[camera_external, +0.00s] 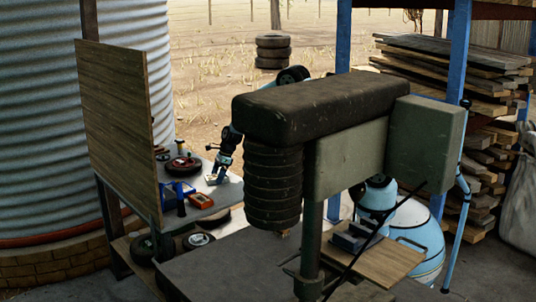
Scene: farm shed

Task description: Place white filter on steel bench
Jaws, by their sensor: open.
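A bench with a pale grey top (230,192), which looks like the steel bench, stands left of centre behind the foreground machine. My gripper (214,176) points down at the bench's far right part, low over the top, with its jaws open. A small pale piece (211,179) shows at the fingertips; it may be the white filter, but it is too small to be sure. I cannot tell whether the fingers touch it. A round item with a whitish centre (199,239) lies lower, near the shelf under the bench. The drill press hides part of my arm.
A drill press (345,160) blocks much of the view. The bench holds an orange-red meter (201,200), a blue frame (177,192), a dark bottle (181,207) and dark discs (180,166). A wooden panel (118,125) stands along its left side. Planks (450,65) are stacked at right.

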